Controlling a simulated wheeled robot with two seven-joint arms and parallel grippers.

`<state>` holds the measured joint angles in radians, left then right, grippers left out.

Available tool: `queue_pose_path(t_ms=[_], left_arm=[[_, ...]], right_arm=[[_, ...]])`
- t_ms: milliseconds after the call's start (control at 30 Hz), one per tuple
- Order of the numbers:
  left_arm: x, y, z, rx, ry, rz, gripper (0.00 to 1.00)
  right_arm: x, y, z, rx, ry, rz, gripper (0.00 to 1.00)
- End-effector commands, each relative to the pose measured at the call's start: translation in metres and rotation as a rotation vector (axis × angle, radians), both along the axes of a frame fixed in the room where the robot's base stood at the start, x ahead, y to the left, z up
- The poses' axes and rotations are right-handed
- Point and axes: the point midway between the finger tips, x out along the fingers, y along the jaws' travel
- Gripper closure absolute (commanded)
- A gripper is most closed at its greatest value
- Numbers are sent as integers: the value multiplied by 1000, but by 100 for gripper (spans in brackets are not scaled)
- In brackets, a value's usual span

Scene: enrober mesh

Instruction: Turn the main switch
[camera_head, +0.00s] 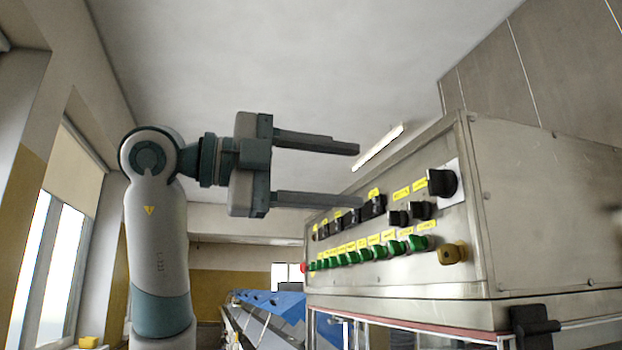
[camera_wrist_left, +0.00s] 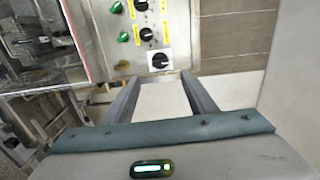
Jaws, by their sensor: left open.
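The main switch, seemingly the large black rotary knob (camera_head: 443,183) on a white plate, sits at the upper right end of the control panel front. The knob also shows in the left wrist view (camera_wrist_left: 160,60), just beyond the fingertips and roughly midway between them. My left gripper (camera_head: 359,175) is open and empty, its two fingers spread one above the other and pointing right, apart from the knob. In the left wrist view the fingers of my left gripper (camera_wrist_left: 160,77) frame a pale, empty gap. My right gripper is in neither view.
The steel control box (camera_head: 545,200) carries smaller black knobs (camera_head: 421,210), a row of green knobs (camera_head: 418,243) and a yellow-based button (camera_head: 452,253). A black latch (camera_head: 533,326) protrudes below it. A blue conveyor-like structure (camera_head: 275,303) lies behind. The air above the box is clear.

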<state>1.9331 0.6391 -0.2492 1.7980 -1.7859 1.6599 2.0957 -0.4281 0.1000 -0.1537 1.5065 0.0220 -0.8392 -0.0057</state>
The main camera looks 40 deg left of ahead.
Motion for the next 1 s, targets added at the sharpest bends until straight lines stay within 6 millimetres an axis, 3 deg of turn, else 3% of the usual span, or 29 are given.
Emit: queue_pose_path(t_ms=[300, 1000], left_arm=[[-28, 22, -1, -1, 1, 1, 48], [-30, 24, -1, 1, 1, -2, 48]], right_arm=[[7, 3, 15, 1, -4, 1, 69], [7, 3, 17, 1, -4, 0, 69]])
